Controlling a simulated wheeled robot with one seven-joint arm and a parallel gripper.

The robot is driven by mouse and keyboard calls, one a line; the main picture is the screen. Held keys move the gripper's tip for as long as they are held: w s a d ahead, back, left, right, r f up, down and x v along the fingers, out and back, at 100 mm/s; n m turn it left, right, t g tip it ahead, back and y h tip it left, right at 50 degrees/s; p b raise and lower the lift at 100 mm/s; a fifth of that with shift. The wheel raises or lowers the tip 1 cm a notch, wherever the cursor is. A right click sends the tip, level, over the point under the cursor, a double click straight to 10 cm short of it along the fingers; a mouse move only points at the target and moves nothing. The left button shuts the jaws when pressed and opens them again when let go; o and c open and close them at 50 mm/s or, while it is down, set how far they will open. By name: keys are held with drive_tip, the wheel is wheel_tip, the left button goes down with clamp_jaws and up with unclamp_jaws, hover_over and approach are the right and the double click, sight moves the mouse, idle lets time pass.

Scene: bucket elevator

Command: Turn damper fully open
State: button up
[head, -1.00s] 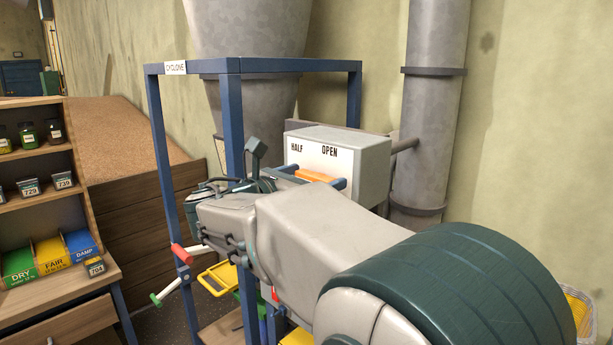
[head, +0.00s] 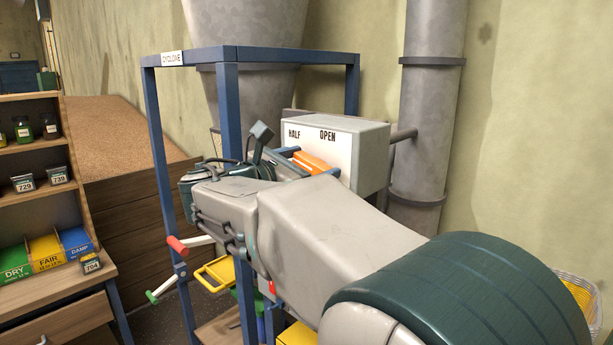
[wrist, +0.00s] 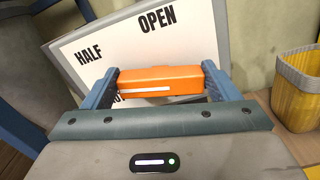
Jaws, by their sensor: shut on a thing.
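The damper box has a white panel (head: 350,142) with the words HALF and OPEN, and it also shows in the wrist view (wrist: 195,45). The orange damper handle (head: 315,162) sits in front of this panel, below the word OPEN in the head view. In the wrist view my gripper (wrist: 160,88) is shut on the orange handle (wrist: 158,80), one blue finger at each end. The handle carries a white stripe. A third label low on the panel is mostly hidden behind the handle and a finger. My arm hides the lower part of the box in the head view.
The blue frame (head: 230,120) labelled CYCLONE stands around the box's left side. A grey pipe (head: 428,110) rises behind it. A crank with a red grip (head: 177,245) is at lower left. A yellow basket (wrist: 298,88) stands at right in the wrist view.

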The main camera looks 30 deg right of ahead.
drive_tip(key=m+b, duration=0.4)
drive_tip(key=b, duration=0.1)
drive_tip(key=shift+s+f+m, duration=0.2)
drive_tip(key=shift+f+m, duration=0.1)
drive_tip(key=shift+f, duration=0.1)
drive_tip(key=m+b, duration=0.3)
drive_tip(key=b, duration=0.1)
drive_tip(key=shift+d+f+m+b, duration=0.1)
drive_tip(key=shift+m+b, duration=0.25)
drive_tip(key=shift+m, duration=0.05)
drive_tip(key=m+b, duration=0.4)
drive_tip(key=shift+s+f, duration=0.1)
drive_tip(key=shift+m+b, duration=1.2)
drive_tip(key=shift+m, duration=0.2)
drive_tip(key=o, duration=0.9)
